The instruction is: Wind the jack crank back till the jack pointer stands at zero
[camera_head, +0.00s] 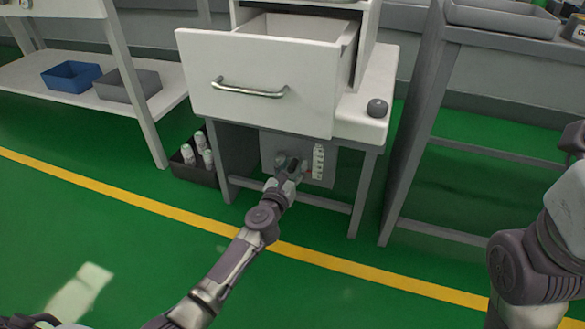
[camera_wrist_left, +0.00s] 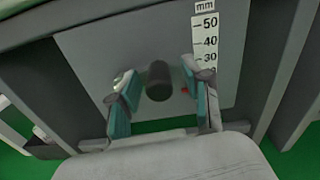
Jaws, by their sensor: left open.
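The jack crank's dark round knob (camera_wrist_left: 158,80) faces me in the left wrist view, in front of a grey panel (camera_wrist_left: 95,45). My left gripper (camera_wrist_left: 163,105) is open, with one teal-padded finger on each side of the knob; I cannot tell whether either touches it. A white mm scale (camera_wrist_left: 208,38) stands right of the knob, with 50, 40 and 30 readable; the right finger hides its lower part. The red jack pointer (camera_wrist_left: 185,90) shows below the 30, partly hidden, so its exact reading is unclear. In the head view, my left gripper (camera_head: 288,164) is at the panel, beside the scale (camera_head: 318,162).
An open drawer (camera_head: 260,85) juts out above my left arm. Cart legs (camera_head: 362,195) and a low crossbar (camera_head: 315,201) flank the panel. A dark crate (camera_head: 195,172) with white bottles stands left. My right gripper (camera_head: 572,138) appears partly cut off at the right edge.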

